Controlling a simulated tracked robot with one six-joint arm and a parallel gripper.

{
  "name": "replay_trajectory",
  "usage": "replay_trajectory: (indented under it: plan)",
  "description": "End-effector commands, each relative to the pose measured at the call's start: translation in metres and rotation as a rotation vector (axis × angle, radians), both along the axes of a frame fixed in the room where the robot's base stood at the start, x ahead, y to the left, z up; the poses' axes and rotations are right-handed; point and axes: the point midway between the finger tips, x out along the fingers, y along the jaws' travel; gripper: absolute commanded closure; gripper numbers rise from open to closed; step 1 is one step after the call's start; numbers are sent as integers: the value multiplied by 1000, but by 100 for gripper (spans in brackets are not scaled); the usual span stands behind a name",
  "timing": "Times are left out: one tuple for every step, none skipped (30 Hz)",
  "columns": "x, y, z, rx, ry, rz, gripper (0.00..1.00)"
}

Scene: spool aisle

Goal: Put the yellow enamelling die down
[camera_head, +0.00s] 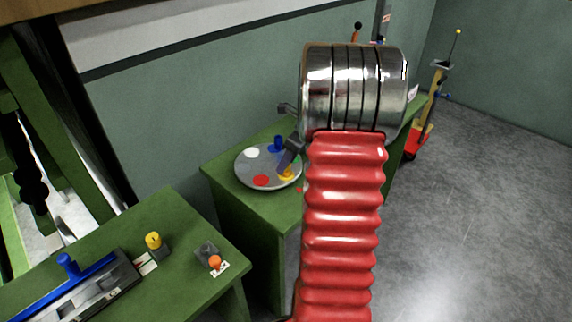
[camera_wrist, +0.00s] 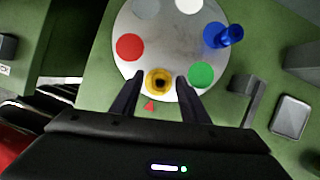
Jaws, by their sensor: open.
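The yellow enamelling die (camera_wrist: 159,82) stands on the grey round plate (camera_wrist: 133,67), at the plate's near edge in the wrist view. My gripper (camera_wrist: 160,80) has its two dark fingers on either side of the die, with a gap visible at each side. In the head view the die (camera_head: 286,173) shows at the plate's right edge, partly hidden by my gripper (camera_head: 288,160). Whatever lies directly under the die is hidden.
The plate also bears a red spot (camera_wrist: 130,47), a green spot (camera_wrist: 201,74), a white spot (camera_wrist: 188,5) and a blue die (camera_wrist: 229,36). A red triangle (camera_wrist: 151,105) marks the green bench. Another yellow-topped piece (camera_head: 153,241) and an orange-knobbed block (camera_head: 210,256) stand on the nearer bench.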

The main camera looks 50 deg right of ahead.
Motion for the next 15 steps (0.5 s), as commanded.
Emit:
replay_trajectory:
  plan:
    - [-3,-1,8,-2,-2,-1,59]
    - [-5,-2,12,-3,-2,-2,59]
    - [-7,-3,19,-3,-2,-2,59]
    - [-9,-3,24,-3,-2,-2,59]
    - [-11,-4,29,-4,-2,-2,59]
    - [-14,-4,35,-3,-2,-2,59]
    - [-16,-5,40,-3,-2,-2,59]
    - [-18,-5,45,-3,-3,-1,59]
    - [-20,-6,51,-3,-2,0,59]
    - [-22,-6,56,-3,-2,0,59]
    - [-24,-7,61,-4,-2,-1,59]
    - [-27,-7,67,-4,-2,-1,59]
    - [-29,-8,72,-4,-1,-2,59]
    - [-30,-9,76,-4,-1,-2,59]
    - [-33,-9,80,-2,-1,-2,59]
